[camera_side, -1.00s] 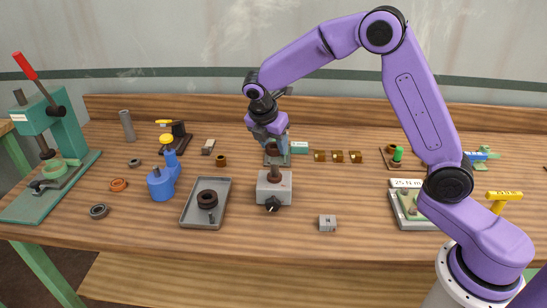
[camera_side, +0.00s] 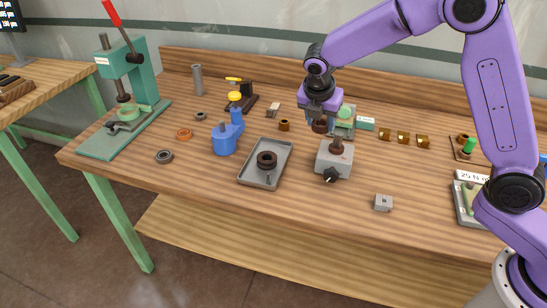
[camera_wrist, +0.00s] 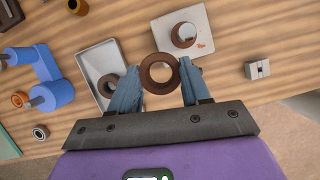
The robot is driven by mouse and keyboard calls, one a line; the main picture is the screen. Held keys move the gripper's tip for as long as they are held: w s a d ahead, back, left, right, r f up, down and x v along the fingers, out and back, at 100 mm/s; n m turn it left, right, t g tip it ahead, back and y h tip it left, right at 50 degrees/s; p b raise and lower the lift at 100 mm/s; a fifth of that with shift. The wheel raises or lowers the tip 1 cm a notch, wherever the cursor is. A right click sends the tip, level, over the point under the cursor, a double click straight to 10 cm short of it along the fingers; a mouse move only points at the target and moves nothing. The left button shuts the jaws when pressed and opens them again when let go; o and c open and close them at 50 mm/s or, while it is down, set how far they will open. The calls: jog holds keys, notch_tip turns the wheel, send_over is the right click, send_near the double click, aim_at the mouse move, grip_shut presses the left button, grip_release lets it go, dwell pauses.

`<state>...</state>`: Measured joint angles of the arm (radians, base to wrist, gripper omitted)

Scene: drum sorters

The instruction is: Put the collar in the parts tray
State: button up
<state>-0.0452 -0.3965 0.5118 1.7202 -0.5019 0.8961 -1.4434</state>
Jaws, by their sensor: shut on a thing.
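The collar, a brown ring (camera_wrist: 158,73), is between the fingers of my gripper (camera_wrist: 160,92) in the wrist view. In the side view it shows as a brown ring (camera_side: 320,126) under my gripper (camera_side: 320,118), which is shut on it. It is in the air, up and left of the grey block. The parts tray (camera_side: 252,178) is a shallow grey tray to the lower left of my gripper. In the wrist view the tray (camera_wrist: 92,56) lies left of the collar, partly hidden by a finger.
A blue fixture (camera_side: 224,140) stands left of the tray. A small grey block (camera_side: 383,203) lies at right. The air between my gripper and the tray looks clear.

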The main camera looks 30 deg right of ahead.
jog(key=a+f+n, duration=0.1)
jog(key=a+n, duration=0.1)
jog(key=a, duration=0.1)
send_over(274, 149)
jog(key=s+a, duration=0.1)
jog(key=shift+y, duration=0.3)
notch_tip(274, 149, down, 10)
jog(key=shift+s, duration=0.1)
jog(key=shift+f, duration=1.65)
jog(key=shift+f, duration=0.15)
jog(key=o, duration=1.2)
